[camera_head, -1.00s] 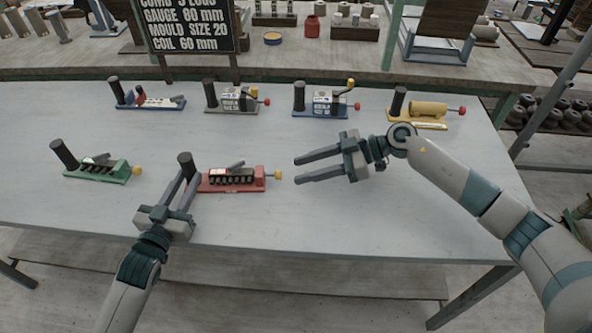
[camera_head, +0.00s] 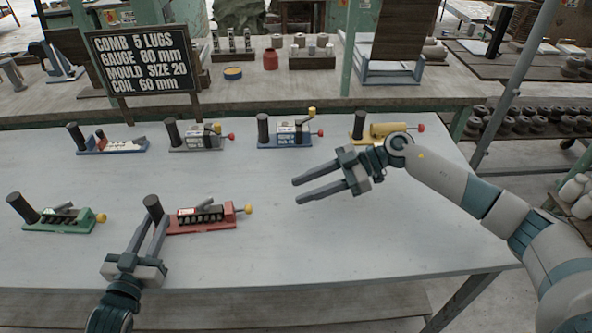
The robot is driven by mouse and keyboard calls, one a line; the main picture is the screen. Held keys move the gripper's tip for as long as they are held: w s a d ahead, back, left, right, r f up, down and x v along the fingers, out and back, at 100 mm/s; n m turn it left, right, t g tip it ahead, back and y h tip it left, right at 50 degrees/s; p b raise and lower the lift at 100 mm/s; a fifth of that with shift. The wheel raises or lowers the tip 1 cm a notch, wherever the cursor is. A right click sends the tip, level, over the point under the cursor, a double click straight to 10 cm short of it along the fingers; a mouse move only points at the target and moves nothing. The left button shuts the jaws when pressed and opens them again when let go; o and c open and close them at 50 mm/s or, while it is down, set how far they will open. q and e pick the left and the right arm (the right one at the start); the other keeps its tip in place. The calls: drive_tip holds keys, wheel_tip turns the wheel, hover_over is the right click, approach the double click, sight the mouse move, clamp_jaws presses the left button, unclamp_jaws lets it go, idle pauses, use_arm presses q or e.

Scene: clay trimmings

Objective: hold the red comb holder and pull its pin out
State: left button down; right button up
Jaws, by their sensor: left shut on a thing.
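The red comb holder (camera_head: 222,222) lies on the grey table, left of the middle. It has a red base, a dark comb with several teeth, and a dark upright post (camera_head: 153,207) at its left end. Its pin (camera_head: 246,210) shows a yellow knob sticking out at the right end. My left gripper (camera_head: 150,222) is shut on the dark post of the red comb holder. My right gripper (camera_head: 296,191) is open and empty, to the right of the yellow knob and apart from it.
A green holder (camera_head: 60,225) lies to the left. A blue holder (camera_head: 112,146), a grey holder (camera_head: 195,138), another blue holder (camera_head: 287,136) and a yellow holder (camera_head: 375,132) stand along the back. A lettered sign (camera_head: 142,60) stands behind them. The table's front middle is clear.

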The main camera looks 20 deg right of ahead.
use_arm(q)
drive_tip(key=c, duration=1.4)
unclamp_jaws()
drive_tip(key=shift+o, duration=0.2)
drive_tip(key=shift+s, duration=0.1)
drive_tip(key=v, duration=1.1)
drive_tip(key=shift+s+a+r, duration=0.1)
drive_tip(key=shift+s, duration=0.3)
